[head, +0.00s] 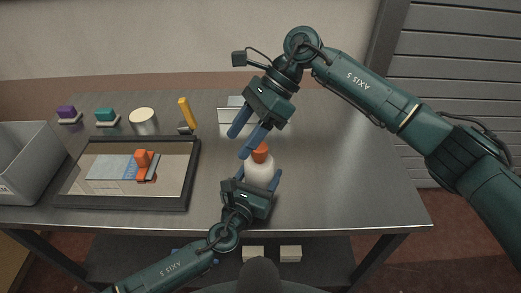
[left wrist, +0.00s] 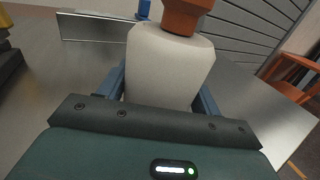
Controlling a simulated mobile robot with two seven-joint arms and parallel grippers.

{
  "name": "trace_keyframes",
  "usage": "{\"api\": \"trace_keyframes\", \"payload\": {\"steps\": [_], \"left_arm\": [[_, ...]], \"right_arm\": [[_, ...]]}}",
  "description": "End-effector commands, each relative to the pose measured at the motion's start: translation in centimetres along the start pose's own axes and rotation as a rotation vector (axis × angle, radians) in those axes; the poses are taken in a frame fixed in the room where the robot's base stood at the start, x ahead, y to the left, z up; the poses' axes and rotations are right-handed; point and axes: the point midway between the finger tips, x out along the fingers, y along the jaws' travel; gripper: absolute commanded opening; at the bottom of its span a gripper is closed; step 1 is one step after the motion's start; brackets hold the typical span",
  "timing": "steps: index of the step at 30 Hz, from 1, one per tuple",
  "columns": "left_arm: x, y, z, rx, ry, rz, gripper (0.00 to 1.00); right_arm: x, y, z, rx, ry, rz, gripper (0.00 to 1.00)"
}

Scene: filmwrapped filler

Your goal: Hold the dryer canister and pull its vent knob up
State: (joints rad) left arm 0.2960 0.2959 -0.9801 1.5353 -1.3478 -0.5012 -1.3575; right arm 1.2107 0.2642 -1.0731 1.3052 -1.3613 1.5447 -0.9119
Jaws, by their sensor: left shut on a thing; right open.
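The dryer canister (head: 259,170) is a white bottle-shaped body standing upright on the metal table. Its orange vent knob (head: 261,152) sits on top. My left gripper (head: 258,184) is shut on the canister from the front, with a blue finger on each side. In the left wrist view the white canister (left wrist: 168,65) fills the space between the fingers, and the orange knob (left wrist: 184,14) is cut off by the top edge. My right gripper (head: 240,141) is open above the knob and slightly to its left, fingers pointing down. Whether a fingertip touches the knob I cannot tell.
A black-framed tray (head: 188,175) with an orange-handled tool lies left of the canister. A grey bin (head: 30,160) stands at the far left. Purple and teal blocks, a pale round container (head: 143,122) and a yellow-handled tool (head: 187,112) stand behind. The table's right side is clear.

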Motion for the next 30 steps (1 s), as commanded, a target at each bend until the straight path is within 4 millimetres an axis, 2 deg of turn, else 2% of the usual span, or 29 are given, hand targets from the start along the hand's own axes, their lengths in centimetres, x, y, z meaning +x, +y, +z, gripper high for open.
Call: {"api": "trace_keyframes", "payload": {"steps": [3, 7, 12, 18, 21, 26, 30], "left_arm": [[0.0, 0.0, 0.0, 0.0, 0.001, 0.001, 0.26], [0.0, 0.0, 0.0, 0.0, 0.001, 0.0, 0.26], [0.0, 0.0, 0.0, 0.0, 0.001, 0.0, 0.26], [0.0, 0.0, 0.0, 0.0, 0.001, 0.0, 0.26], [0.0, 0.0, 0.0, 0.0, 0.001, 0.0, 0.26], [0.0, 0.0, 0.0, 0.0, 0.001, 0.0, 0.26], [0.0, 0.0, 0.0, 0.0, 0.001, 0.0, 0.26]], "right_arm": [[0.4, 0.2, -1.4, -0.011, -0.239, -0.012, 0.55], [-0.2, 0.3, -3.8, -0.011, -0.469, -0.082, 0.55], [-1.5, 0.7, -8.6, 0.015, -0.701, -0.235, 0.55], [-3.1, 1.6, -14.0, 0.054, -0.838, -0.413, 0.55], [-3.5, 2.0, -15.6, 0.066, -0.865, -0.468, 0.55], [-3.5, 2.0, -16.1, 0.071, -0.88, -0.5, 0.55], [-2.5, 1.2, -14.7, 0.069, -0.882, -0.5, 0.55]]}}
